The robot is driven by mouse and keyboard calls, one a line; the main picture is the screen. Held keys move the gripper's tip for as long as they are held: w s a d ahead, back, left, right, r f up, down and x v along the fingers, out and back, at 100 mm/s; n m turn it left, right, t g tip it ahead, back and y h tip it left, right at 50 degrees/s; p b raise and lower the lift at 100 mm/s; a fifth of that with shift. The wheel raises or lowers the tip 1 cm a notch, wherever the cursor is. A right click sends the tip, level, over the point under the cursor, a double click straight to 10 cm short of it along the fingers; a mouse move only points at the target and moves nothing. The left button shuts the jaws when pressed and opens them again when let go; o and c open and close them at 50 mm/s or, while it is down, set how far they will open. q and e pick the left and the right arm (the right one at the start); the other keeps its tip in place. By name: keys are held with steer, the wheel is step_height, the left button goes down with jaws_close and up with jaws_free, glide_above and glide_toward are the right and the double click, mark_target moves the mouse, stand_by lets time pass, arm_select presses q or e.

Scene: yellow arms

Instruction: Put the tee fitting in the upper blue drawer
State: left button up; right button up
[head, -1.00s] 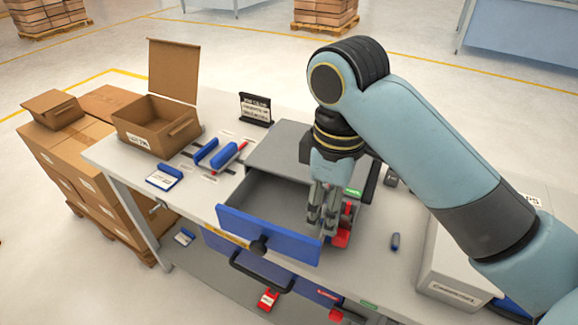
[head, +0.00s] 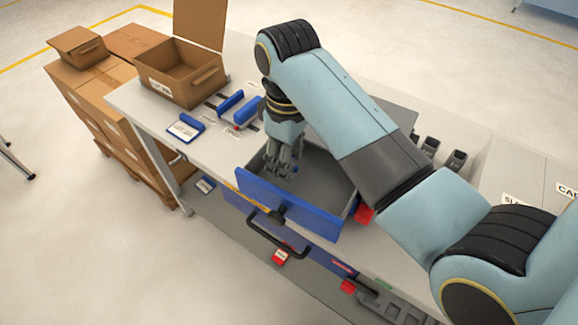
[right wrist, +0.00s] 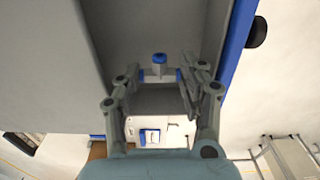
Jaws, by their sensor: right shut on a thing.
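The upper blue drawer (head: 288,205) is pulled open, with its blue front towards me and its grey inside showing. My right gripper (head: 282,170) points down over the left part of the drawer opening. In the right wrist view, my right gripper (right wrist: 160,82) is shut on the tee fitting (right wrist: 159,68), a small grey piece with blue ends. The fitting is held between the fingertips, with the drawer's blue front (right wrist: 239,42) on the right. In the head view the fitting is mostly hidden by the fingers. My left gripper is out of view.
An open cardboard box (head: 183,76) stands at the back left of the bench. A black handle (head: 275,238) sticks out below the drawer front. Dark bins (head: 455,160) stand on the right.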

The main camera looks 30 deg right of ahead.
step_height(320, 180, down, 3)
steer(key=shift+r, duration=0.2)
steer(key=shift+f, duration=0.6)
steer(key=o, duration=0.6)
steer(key=shift+c, duration=0.2)
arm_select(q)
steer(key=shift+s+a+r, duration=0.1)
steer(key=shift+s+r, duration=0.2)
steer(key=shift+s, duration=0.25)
